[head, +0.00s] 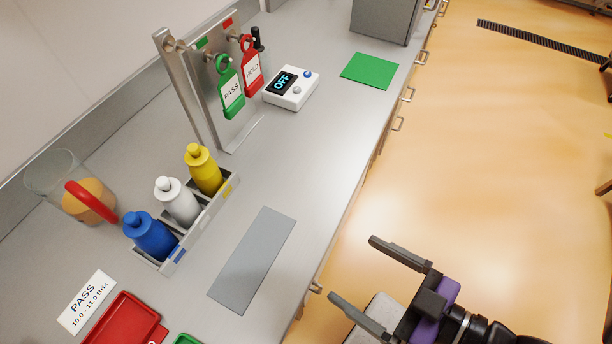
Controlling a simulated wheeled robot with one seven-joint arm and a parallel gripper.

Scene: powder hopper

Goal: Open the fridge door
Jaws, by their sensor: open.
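I cannot make out a fridge or a fridge door for certain. A grey box-shaped unit (383,18) stands on the counter at the top of the head view, cut off by the frame; I cannot tell what it is. My gripper (351,268) is at the lower right, with two dark fingers spread apart and nothing between them. It points left toward the counter's front edge, apart from the grey unit.
The steel counter (305,165) holds a bottle rack (215,207) with blue, white and yellow bottles, a glass jug (50,175), a tag stand (185,90), an OFF display box (291,88), a green mat (369,70) and a red tray (122,322). Drawer handles (398,124) line its front.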

